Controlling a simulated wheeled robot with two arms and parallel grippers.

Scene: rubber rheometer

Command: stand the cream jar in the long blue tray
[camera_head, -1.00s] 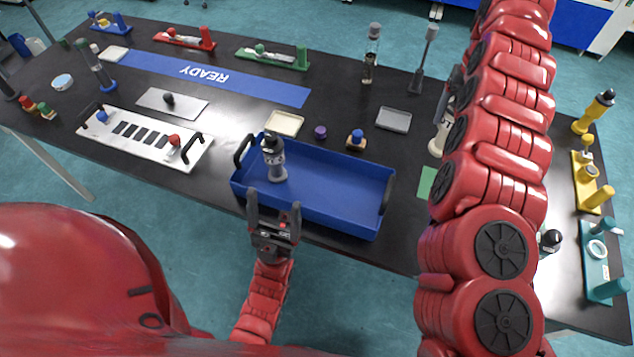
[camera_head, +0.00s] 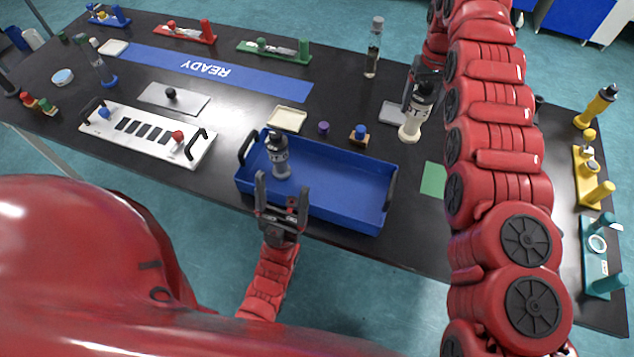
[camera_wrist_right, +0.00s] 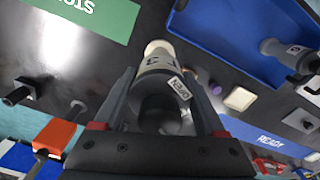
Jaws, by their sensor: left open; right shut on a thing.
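The cream jar (camera_head: 411,124), with a black top, is upright at the right of the long blue tray (camera_head: 335,203). My right gripper (camera_head: 424,80) is shut on its upper part; the arm partly hides the fingers. In the right wrist view the cream jar (camera_wrist_right: 158,62) sits between the two fingers (camera_wrist_right: 160,100). A grey jar with a black top (camera_head: 279,156) stands in the left part of the tray. My left gripper (camera_head: 281,190) is open and empty at the tray's front edge, below the grey jar.
A wooden block with a blue knob (camera_head: 358,137) and a purple cap (camera_head: 323,128) are behind the tray. A green mat (camera_head: 433,179) lies to its right. The tray's middle and right are empty.

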